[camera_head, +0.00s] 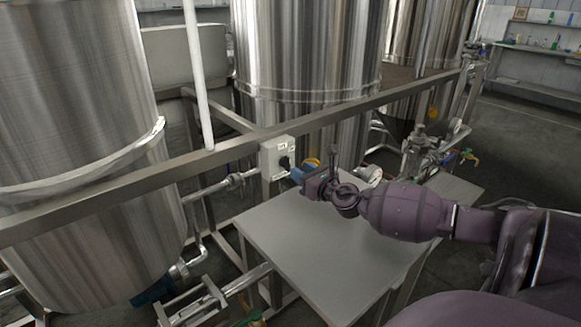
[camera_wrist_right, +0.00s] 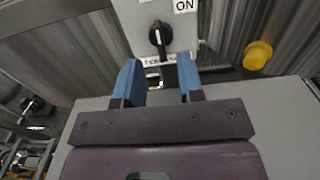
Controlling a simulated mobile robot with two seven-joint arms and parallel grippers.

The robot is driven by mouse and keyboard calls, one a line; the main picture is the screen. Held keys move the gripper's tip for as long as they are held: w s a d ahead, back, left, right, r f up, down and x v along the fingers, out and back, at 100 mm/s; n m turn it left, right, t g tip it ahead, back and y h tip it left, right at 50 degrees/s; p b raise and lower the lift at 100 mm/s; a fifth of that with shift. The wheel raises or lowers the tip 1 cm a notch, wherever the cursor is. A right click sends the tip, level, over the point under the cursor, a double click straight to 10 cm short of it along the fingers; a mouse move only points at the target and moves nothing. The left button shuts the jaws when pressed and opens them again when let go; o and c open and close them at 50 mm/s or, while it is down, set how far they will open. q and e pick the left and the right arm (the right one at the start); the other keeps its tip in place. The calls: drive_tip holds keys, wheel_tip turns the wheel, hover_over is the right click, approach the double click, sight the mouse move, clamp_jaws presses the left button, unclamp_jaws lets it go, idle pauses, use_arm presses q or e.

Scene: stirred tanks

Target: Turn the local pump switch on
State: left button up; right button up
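The pump switch is a black rotary knob (camera_wrist_right: 159,38) on a light grey switch box (camera_head: 273,158), which is fixed to the metal frame rail. In the right wrist view an "ON" label (camera_wrist_right: 185,5) sits to the upper right of the knob, and the knob's handle looks roughly upright. My right gripper (camera_head: 294,175) is just in front of the box. In the right wrist view its two blue fingers (camera_wrist_right: 160,80) are apart with nothing between them, a little below the knob and not touching it. My left gripper is not in view.
A grey metal table (camera_head: 320,250) lies below my right arm. Large steel tanks (camera_head: 75,120) stand at the left and behind the rail (camera_head: 130,183). Pipes and valves (camera_head: 425,150) are to the right of the box. A yellow part (camera_wrist_right: 257,55) is right of the fingers.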

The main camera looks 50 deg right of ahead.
sight(290, 164)
drive_tip(key=shift+w+d+b, duration=0.15)
drive_tip(key=shift+w+b, duration=0.05)
drive_tip(key=shift+w, duration=1)
drive_tip(key=shift+w+d+b, duration=0.1)
drive_tip(key=shift+w+b, duration=0.05)
drive_tip(key=shift+w, duration=1.05)
drive_tip(key=shift+c, duration=0.3)
clamp_jaws()
